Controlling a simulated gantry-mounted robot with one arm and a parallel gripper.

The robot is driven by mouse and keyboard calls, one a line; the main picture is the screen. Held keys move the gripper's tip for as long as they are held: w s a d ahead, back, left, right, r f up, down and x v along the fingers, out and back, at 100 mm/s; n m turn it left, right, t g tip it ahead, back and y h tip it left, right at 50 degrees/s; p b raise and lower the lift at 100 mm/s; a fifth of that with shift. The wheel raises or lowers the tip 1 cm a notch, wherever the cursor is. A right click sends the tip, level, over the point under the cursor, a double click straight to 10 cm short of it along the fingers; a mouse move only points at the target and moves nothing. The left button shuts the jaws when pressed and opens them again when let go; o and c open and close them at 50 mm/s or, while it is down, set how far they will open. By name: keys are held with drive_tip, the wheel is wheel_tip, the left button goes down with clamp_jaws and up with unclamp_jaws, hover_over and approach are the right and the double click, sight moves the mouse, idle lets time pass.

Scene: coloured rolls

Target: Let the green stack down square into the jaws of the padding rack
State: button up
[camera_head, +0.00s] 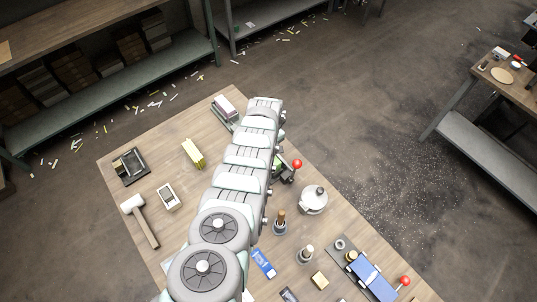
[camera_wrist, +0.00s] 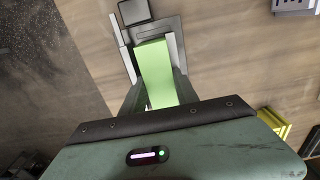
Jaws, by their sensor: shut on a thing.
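The green stack (camera_wrist: 155,72) is a bright green block seen from above in the wrist view. My gripper (camera_wrist: 158,90) is shut on it, with a dark green finger on either side. The stack's far end is at or over a grey metal fixture (camera_wrist: 172,24), which looks like the padding rack, with upright walls and a black pad. I cannot tell whether the stack touches it or how deep it sits. In the head view my arm hides my gripper and most of the fixture; only a sliver of green (camera_head: 277,160) shows beside a red-knobbed lever (camera_head: 297,164).
A yellow stack (camera_head: 193,153), a mallet (camera_head: 139,218), a small white-topped box (camera_head: 168,196) and a black device (camera_head: 130,165) lie left of my arm. A silver pot (camera_head: 314,200), a brown-handled stamp (camera_head: 281,222) and a blue block fixture (camera_head: 371,277) stand right.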

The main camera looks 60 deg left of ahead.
idle(0.4)
drive_tip(key=o, duration=1.3)
drive_tip(key=shift+c, duration=0.2)
drive_tip(key=shift+r, duration=0.1)
drive_tip(key=shift+w+r+p, duration=0.1)
drive_tip(key=shift+r+p, duration=0.7)
drive_tip(key=shift+r, duration=2.05)
